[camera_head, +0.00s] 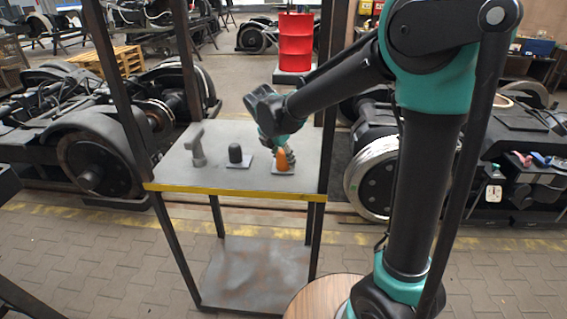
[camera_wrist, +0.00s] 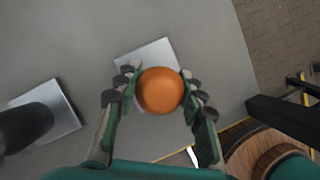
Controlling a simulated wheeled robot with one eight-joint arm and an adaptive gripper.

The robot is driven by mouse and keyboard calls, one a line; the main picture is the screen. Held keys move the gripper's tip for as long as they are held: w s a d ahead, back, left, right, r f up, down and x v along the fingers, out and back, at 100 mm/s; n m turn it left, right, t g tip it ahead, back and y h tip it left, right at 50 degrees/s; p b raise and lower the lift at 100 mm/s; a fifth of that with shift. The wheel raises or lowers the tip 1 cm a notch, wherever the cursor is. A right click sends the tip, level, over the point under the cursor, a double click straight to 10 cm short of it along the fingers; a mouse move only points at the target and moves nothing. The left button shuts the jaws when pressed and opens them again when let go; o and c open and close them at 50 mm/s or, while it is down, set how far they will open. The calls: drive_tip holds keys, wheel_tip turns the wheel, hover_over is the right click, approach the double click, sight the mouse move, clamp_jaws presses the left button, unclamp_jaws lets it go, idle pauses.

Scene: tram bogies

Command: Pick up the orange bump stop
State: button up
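The orange bump stop (camera_head: 282,160) stands on a small square metal plate near the right side of the grey shelf top. In the wrist view its round orange top (camera_wrist: 160,91) lies between the two fingers of my gripper (camera_wrist: 160,97). The fingers are spread, one on each side, with their tips close to its edge. I cannot tell whether they touch it. In the head view my gripper (camera_head: 275,150) is over the bump stop and partly behind it. Part of its plate (camera_wrist: 148,52) shows beyond the bump stop.
A black bump stop (camera_head: 235,154) on its own plate stands left of the orange one, and also shows in the wrist view (camera_wrist: 25,125). A grey metal part (camera_head: 198,150) stands further left. Dark frame posts rise at the shelf corners (camera_head: 327,90).

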drive_tip(key=c, duration=0.6)
